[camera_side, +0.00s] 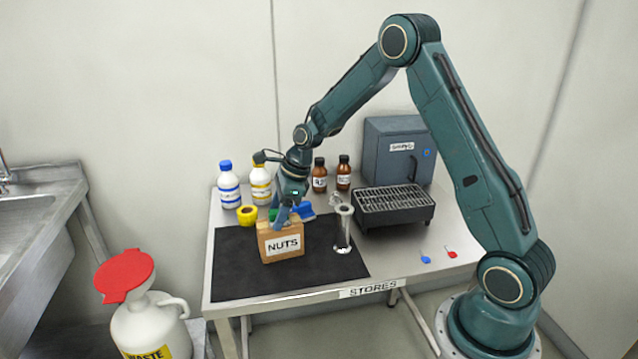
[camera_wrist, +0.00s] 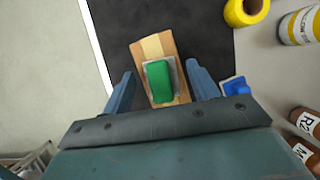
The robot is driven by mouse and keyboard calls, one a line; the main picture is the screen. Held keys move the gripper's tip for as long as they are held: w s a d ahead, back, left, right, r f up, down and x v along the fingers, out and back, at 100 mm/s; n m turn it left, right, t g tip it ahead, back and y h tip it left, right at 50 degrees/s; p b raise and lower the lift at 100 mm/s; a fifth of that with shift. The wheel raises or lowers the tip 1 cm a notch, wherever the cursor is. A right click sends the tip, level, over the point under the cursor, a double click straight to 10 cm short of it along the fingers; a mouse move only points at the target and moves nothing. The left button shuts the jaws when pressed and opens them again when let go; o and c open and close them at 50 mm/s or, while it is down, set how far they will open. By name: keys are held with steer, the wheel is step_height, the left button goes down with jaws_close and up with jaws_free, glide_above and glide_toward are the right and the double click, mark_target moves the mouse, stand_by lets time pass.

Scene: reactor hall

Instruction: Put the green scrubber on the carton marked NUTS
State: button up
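The carton marked NUTS (camera_side: 283,245) stands upright on the black mat, and its taped top shows in the wrist view (camera_wrist: 152,48). The green scrubber (camera_wrist: 160,82), with a grey pad under it, is seen against the carton's top in the wrist view. It looks to lie on it, though the contact is hidden. In the side view my fingers largely block that spot. My gripper (camera_side: 287,213) is low over the carton, pointing down. Its blue fingers (camera_wrist: 161,88) are apart on either side of the scrubber, with gaps on both sides.
A blue scrubber (camera_side: 306,212) is close behind the carton, also near my right finger in the wrist view (camera_wrist: 235,86). A yellow roll (camera_side: 247,215), white bottles (camera_side: 229,185), brown bottles (camera_side: 319,176), a metal cylinder (camera_side: 343,230) and a grill (camera_side: 394,202) surround it. The mat's front left is clear.

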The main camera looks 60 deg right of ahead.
steer(key=shift+r, duration=0.1)
steer(key=v, duration=1.2)
steer(key=shift+a+r, duration=0.1)
steer(key=shift+r, duration=0.05)
stand_by(0.6)
steer(key=s+a+r+n+t+h, duration=0.1)
steer(key=s+a+r+n, duration=0.35)
steer(key=s+n, duration=0.25)
steer(key=s+a+r+n+h, duration=0.1)
steer(key=s+a+r+n, duration=0.35)
steer(key=s+n, duration=0.25)
steer(key=s+a+n+t+h, duration=0.1)
steer(key=s+n, duration=1.2)
steer(key=s, duration=0.1)
steer(key=shift+s+a, duration=0.2)
steer(key=shift+s, duration=0.1)
